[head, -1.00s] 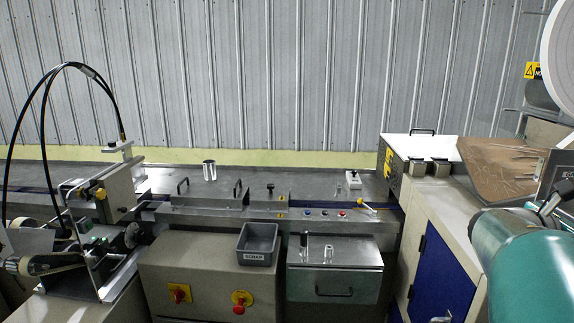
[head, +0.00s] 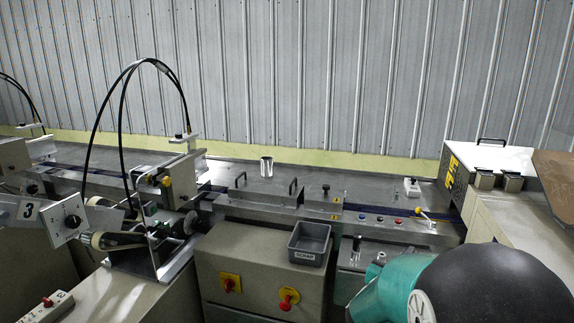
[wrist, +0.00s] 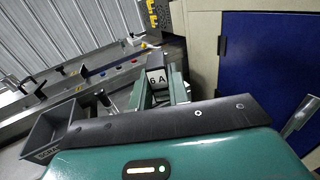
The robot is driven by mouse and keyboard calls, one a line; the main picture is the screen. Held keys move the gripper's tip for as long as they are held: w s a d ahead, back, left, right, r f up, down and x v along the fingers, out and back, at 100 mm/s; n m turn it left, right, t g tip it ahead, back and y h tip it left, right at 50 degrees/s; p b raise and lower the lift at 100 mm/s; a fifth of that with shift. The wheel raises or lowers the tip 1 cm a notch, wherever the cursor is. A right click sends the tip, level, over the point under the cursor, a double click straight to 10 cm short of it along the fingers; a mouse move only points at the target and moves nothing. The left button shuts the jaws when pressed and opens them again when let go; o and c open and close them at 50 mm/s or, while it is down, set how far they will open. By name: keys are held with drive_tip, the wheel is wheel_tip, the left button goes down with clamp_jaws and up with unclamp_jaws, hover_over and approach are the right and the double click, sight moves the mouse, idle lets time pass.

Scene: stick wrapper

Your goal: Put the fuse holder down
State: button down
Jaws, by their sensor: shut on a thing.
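The fuse holder (wrist: 156,76) is a small block with a white face marked "6 A", seen in the wrist view. My gripper (wrist: 160,88) is shut on it, with a green finger on each side. Its lower part is hidden behind my wrist. In the head view my green and black arm fills the lower right, and I cannot make out the gripper or the fuse holder there.
A grey SCRAP bin (head: 309,244) sits at the front of the steel machine bed (head: 230,178); it also shows at left in the wrist view (wrist: 55,133). A blue panel (wrist: 262,55) stands at right. Bare steel lies behind the rail.

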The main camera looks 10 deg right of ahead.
drive_tip(key=w+a+f+n+t+y, duration=0.1)
drive_tip(key=a+f+n+t+y, duration=0.1)
drive_tip(key=a, duration=0.8)
drive_tip(key=a+f+n+t+y, duration=0.3)
drive_tip(key=a+f+y, duration=0.3)
drive_tip(key=a, duration=0.5)
wheel_tip(320, 180, down, 3)
drive_tip(key=shift+w+a+r+n, duration=0.15)
drive_tip(key=shift+w+a+n, duration=0.15)
drive_tip(key=shift+n, duration=0.4)
